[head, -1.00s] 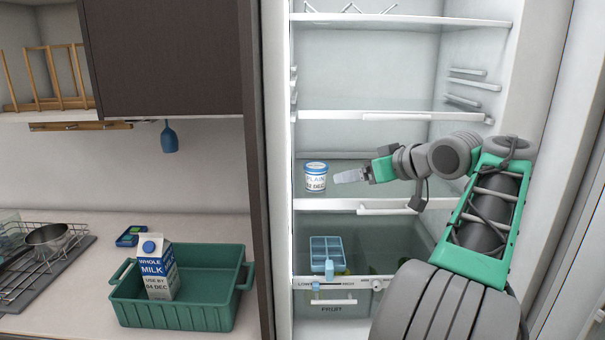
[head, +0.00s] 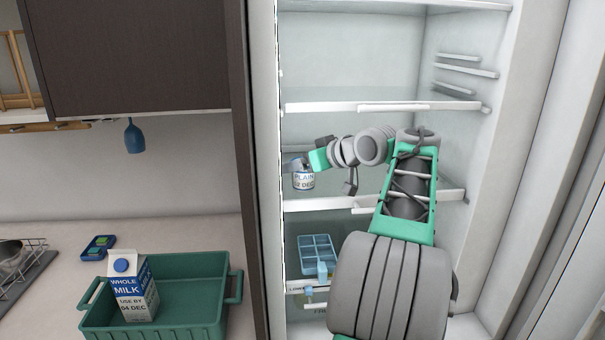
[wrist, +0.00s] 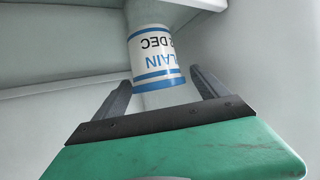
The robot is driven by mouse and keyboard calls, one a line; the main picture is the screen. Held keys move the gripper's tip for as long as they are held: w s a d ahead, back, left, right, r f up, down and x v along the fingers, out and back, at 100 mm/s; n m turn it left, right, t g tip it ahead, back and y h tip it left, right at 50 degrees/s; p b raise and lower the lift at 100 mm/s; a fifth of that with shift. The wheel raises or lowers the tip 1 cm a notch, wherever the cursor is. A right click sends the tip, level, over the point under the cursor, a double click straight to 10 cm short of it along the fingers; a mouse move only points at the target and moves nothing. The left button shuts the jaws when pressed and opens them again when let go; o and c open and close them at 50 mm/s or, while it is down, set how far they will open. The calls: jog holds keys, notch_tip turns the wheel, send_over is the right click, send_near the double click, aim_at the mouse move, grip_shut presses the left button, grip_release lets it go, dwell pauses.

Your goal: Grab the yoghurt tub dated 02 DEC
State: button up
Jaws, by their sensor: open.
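The yoghurt tub (head: 303,181), white with blue bands, stands upright on a fridge shelf at the left side. Its label reads PLAIN and a date ending in 2 DEC; the first digit is not clear. In the wrist view the tub (wrist: 156,58) shows upside down, between and just beyond the fingers of my gripper (wrist: 168,84). The gripper is open, with a finger on either side and clear gaps to the tub. In the head view my gripper (head: 298,164) is at the tub, partly covering its top.
A shelf (head: 375,107) runs above the arm, and another shelf edge (head: 335,203) lies below the tub. On the counter, a green crate (head: 200,315) holds a milk carton (head: 133,288) dated 04 DEC.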

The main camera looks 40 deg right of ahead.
jog(key=shift+c, duration=0.4)
jog(key=shift+d, duration=0.1)
jog(key=c, duration=1.4)
jog(key=shift+r, duration=0.1)
